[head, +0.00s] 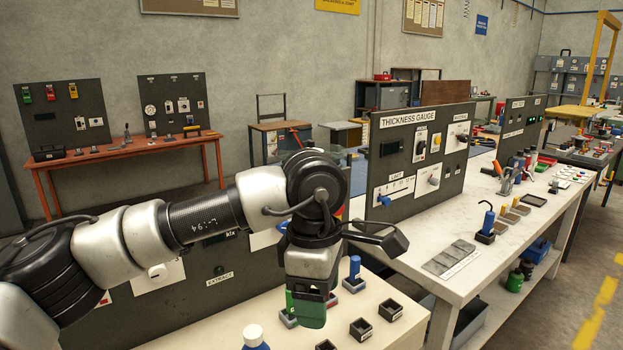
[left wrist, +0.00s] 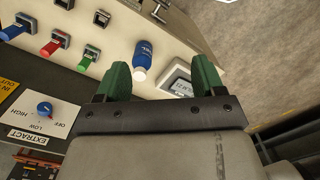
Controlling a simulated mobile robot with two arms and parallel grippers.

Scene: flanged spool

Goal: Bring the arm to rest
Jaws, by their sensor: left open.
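My left arm comes in from the left in the head view. My left gripper (head: 308,311) points down over the cream bench (head: 405,340), its green fingers partly overlapping each other in that view. In the left wrist view the two green fingers of my left gripper (left wrist: 162,78) stand wide apart, with nothing held between them. My right gripper is not in view.
Blue (left wrist: 14,31), red (left wrist: 51,47) and green (left wrist: 84,63) pieces sit in square holders along the panel. Several empty holders (head: 361,328) stand nearby. The thickness gauge panel (head: 410,150) rises from a white bench (head: 425,237). An orange bench (head: 120,148) stands far left.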

